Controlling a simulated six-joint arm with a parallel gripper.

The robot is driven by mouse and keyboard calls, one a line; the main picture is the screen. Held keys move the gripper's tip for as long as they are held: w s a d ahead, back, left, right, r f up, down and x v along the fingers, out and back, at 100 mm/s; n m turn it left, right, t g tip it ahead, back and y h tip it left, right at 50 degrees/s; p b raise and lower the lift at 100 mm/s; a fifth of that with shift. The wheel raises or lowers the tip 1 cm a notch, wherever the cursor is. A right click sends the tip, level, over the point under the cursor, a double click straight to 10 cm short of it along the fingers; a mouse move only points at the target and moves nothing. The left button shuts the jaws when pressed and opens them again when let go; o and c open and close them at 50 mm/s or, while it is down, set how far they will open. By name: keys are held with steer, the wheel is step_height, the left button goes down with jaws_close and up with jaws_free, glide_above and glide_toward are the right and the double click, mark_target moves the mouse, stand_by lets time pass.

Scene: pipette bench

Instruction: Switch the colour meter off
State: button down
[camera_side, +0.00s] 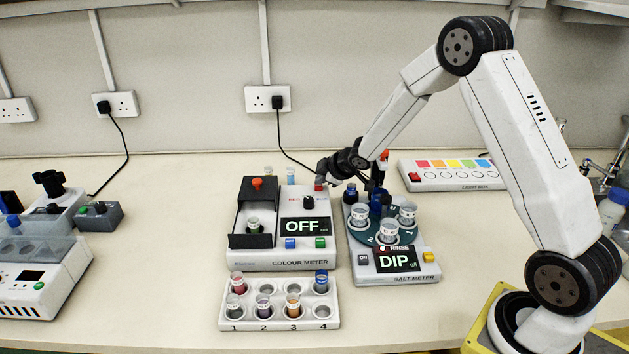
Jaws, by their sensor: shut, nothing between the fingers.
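The colour meter (275,263) is a white box in the middle of the bench, and its display (305,227) reads OFF. A small red switch (319,187) sits at its back right corner. My gripper (321,180) is shut and empty, with its tips right at this switch; I cannot tell whether they touch it. The tips partly cover the switch, so its tilt is hard to see. A dark knob (309,202), a blue button (291,243) and a green button (320,242) are on the meter's face. Its black chamber (240,240) stands open with a vial (253,225) inside.
The salt meter (408,275), showing DIP, stands close on the right with cups on its turntable. A white rack (279,322) of vials is in front. A light box (451,177) is at the back right.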

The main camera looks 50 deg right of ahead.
mark_target(322, 186)
steer(key=shift+r, duration=0.85)
step_height(322, 186, up, 6)
stand_by(0.9)
